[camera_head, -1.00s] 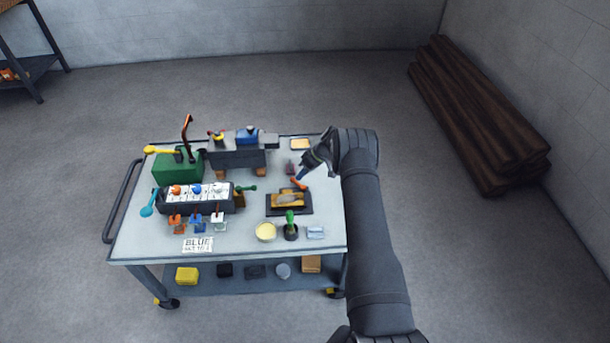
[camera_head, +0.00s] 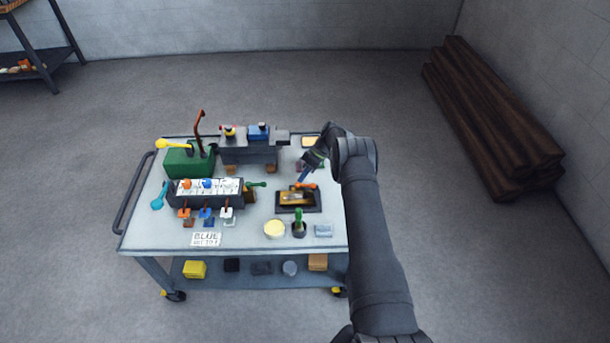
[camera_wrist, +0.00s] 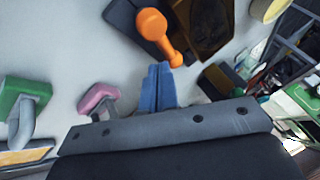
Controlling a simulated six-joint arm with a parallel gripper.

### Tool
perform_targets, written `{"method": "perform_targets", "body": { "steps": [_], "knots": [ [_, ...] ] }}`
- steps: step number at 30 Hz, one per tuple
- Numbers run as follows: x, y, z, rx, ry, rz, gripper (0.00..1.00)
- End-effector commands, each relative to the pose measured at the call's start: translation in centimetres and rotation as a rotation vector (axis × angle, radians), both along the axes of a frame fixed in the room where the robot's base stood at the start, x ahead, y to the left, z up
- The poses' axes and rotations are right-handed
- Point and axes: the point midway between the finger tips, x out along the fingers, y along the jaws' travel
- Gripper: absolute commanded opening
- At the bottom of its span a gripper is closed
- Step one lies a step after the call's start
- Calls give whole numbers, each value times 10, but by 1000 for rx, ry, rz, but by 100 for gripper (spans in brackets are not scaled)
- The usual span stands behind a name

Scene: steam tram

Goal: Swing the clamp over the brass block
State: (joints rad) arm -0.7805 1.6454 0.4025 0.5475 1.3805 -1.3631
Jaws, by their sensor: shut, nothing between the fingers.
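The orange clamp (camera_head: 306,186) sits at the back edge of a dark base plate (camera_head: 284,209). Its arm and round knob also show in the wrist view (camera_wrist: 163,38). The brass block (camera_head: 290,198) lies on the plate just in front of the clamp, and in the wrist view it is at the top, right of the clamp (camera_wrist: 205,25). My gripper (camera_head: 302,179) is shut and empty, pointing down just behind the clamp. Its blue fingertips (camera_wrist: 158,72) are close below the clamp's lower end; I cannot tell whether they touch it.
A pink handle (camera_wrist: 100,98) and a green block (camera_wrist: 22,97) are left of my fingers in the wrist view. On the trolley (camera_head: 150,233) stand a green-handled part (camera_head: 298,226), a yellow disc (camera_head: 274,229), a switch box (camera_head: 205,192) and a green box (camera_head: 186,163).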

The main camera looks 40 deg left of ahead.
Motion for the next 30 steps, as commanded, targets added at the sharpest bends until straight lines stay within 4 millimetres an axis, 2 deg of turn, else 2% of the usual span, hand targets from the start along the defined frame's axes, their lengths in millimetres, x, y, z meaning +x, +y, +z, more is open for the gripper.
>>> {"method": "perform_targets", "body": {
  "steps": [23,26,30],
  "knots": [
    [-4,0,0,-1,0,-1,0],
    [-1,-1,4,1,0,-2,0],
    [9,-5,21,2,-2,-2,0]
  ]
}}
